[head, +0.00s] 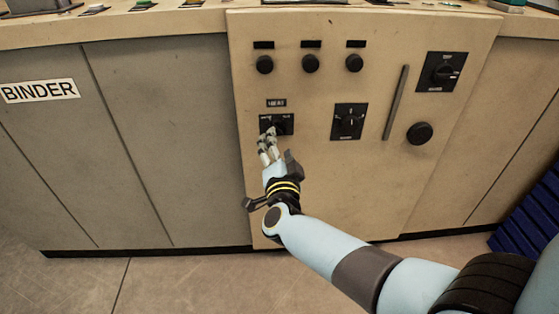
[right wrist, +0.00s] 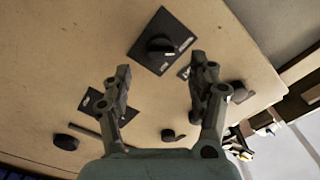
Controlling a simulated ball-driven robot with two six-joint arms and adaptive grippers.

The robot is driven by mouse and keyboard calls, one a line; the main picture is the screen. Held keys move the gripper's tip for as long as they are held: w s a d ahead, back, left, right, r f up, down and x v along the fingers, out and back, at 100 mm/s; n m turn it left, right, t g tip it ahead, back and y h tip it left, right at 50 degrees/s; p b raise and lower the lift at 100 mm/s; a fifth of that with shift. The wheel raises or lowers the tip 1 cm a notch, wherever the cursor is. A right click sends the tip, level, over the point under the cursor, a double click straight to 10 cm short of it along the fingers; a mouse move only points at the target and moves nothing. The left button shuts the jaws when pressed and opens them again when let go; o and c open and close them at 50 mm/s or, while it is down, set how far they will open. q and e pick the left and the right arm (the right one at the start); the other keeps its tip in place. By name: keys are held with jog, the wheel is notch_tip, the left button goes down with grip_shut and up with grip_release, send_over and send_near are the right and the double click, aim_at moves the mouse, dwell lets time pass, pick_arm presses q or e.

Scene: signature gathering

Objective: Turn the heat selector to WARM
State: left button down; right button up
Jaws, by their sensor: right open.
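The heat selector (head: 284,124) is a dark knob on a dark square plate at the left of the beige panel, under a small label (head: 276,102). In the head view my right gripper's fingers cover part of it. In the right wrist view the selector (right wrist: 160,46) sits ahead, beyond the fingertips, with a pale mark on its knob. Its position words are too small to read. My right gripper (head: 267,141) is open, its fingers in front of the selector's lower left; it also shows in the right wrist view (right wrist: 160,68). I cannot tell whether it touches.
The beige panel (head: 300,190) also carries a second selector (head: 348,121), a row of round knobs (head: 311,63), a vertical bar (head: 396,103), a round knob (head: 420,133) and an upper-right selector (head: 442,72). A "BINDER" sign (head: 39,91) is on the left cabinet. Blue slats (head: 530,230) stand at right.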

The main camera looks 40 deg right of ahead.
jog(key=v, duration=0.6)
jog(key=shift+w, duration=0.1)
